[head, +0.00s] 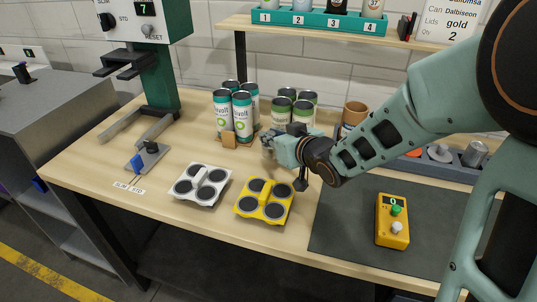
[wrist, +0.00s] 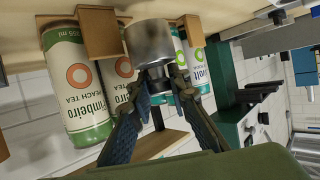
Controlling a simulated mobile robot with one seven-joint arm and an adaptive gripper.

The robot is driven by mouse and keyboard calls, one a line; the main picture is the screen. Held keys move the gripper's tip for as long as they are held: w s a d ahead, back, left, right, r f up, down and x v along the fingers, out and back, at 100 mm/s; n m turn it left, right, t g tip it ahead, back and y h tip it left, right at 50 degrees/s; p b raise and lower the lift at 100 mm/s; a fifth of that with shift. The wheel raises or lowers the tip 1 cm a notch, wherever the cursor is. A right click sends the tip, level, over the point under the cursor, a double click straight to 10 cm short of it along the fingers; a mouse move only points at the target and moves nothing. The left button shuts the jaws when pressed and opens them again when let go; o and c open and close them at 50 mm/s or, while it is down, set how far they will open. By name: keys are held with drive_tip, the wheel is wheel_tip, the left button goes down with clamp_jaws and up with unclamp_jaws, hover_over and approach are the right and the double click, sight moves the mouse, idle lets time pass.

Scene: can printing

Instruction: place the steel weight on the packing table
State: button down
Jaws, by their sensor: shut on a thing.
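My gripper (head: 268,141) is shut on the steel weight, a short silver cylinder (wrist: 149,42) between the fingertips in the wrist view (wrist: 158,72). In the head view the weight is mostly hidden by the fingers. The gripper is low over the light wooden packing table (head: 150,225), near its middle, in front of the can groups. I cannot tell whether the weight touches the table.
Teal-and-white cans (head: 222,115) and green-topped cans (head: 304,112) stand close behind the gripper, by a wooden block (head: 229,139). White (head: 184,201) and yellow (head: 265,222) can carriers lie in front. A yellow button box (head: 391,236) sits on the dark mat (head: 340,240).

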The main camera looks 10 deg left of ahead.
sight(268, 146)
drive_tip(key=shift+w+a+f+b, duration=0.2)
drive_tip(key=shift+a+f+b, duration=0.1)
drive_tip(key=shift+f+b, duration=0.15)
wheel_tip(268, 146, down, 3)
drive_tip(key=b, duration=0.3)
drive_tip(key=shift+w+a+f, duration=0.1)
drive_tip(key=shift+a, duration=0.05)
drive_tip(key=c, duration=2.3)
unclamp_jaws()
drive_tip(key=shift+f, duration=0.2)
drive_tip(key=shift+o, duration=1)
